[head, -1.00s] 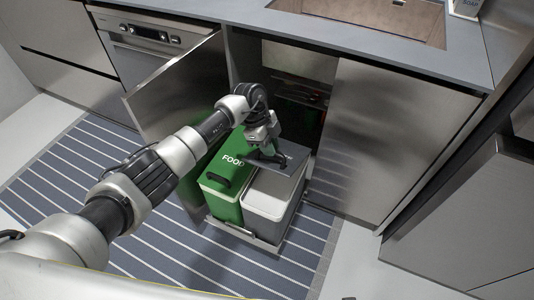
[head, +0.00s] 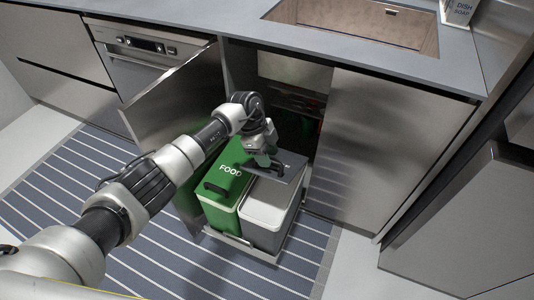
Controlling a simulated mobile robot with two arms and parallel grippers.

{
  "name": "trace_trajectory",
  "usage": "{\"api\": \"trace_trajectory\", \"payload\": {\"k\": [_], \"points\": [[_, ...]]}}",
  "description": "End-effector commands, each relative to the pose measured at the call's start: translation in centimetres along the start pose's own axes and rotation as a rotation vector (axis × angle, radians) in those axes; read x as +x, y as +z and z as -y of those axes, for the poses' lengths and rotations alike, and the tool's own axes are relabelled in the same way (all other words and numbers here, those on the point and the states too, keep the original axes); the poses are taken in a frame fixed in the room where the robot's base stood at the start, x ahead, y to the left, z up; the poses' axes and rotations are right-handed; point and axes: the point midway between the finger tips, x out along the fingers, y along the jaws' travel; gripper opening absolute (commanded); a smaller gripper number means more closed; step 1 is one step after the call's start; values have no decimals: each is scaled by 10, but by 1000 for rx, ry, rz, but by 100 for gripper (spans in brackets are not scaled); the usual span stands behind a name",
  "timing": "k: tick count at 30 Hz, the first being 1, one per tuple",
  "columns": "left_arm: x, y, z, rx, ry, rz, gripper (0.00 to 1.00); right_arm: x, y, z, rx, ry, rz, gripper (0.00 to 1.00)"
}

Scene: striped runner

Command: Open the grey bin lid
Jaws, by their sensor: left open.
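The grey bin (head: 262,234) stands in the pulled-out bin unit under the counter, to the right of the green bin. Its dark grey lid (head: 289,169) is tilted up off the rim, and the pale inside of the bin shows below it. My left gripper (head: 264,166) is open at the front left part of the raised lid, its fingers pointing down. Whether the fingers touch the lid is hard to tell. My right gripper is not in view.
The green bin (head: 218,205) marked FOOD stands closed, close on the left. An open cabinet door (head: 172,98) stands behind my left arm. A steel front (head: 385,140) is at the right. The striped runner (head: 150,245) is clear in front.

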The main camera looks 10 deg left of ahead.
Motion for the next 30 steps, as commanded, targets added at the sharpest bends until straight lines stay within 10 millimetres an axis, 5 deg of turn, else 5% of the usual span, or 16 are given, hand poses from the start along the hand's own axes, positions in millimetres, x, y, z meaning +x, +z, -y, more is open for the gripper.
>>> {"api": "trace_trajectory", "payload": {"k": [18,30], "points": [[-99,0,0,1,-2,1,40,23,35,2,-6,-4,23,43],[-108,0,0,0,-1,1,40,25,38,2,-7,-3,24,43]]}}
